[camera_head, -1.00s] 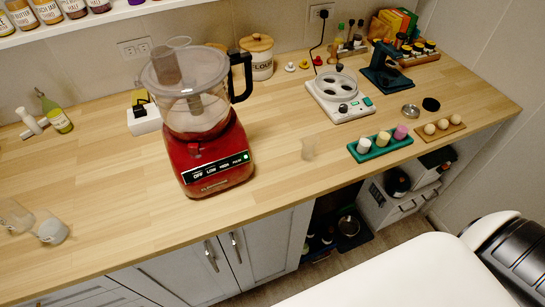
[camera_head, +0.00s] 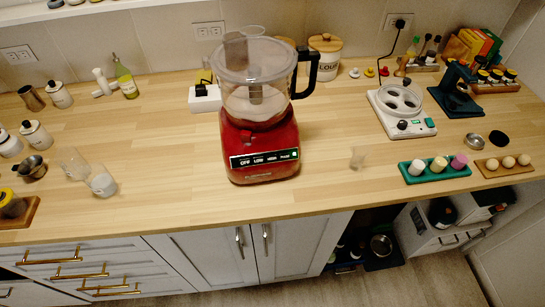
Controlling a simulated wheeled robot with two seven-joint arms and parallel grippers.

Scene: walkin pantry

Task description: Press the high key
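A red food processor (camera_head: 262,140) with a clear bowl and black handle stands upright on the wooden counter, near the middle of the view. Its front has a black key strip with labels that read OFF, LOW, HIGH and PULSE from left to right. The high key (camera_head: 265,158) is on this strip, right of the LOW key. A small green light shows at the strip's right end. Neither of my grippers is in view, and nothing touches the food processor's front.
A white egg cooker (camera_head: 402,108) and a green tray (camera_head: 436,172) are farther right. The counter in front of the processor is clear.

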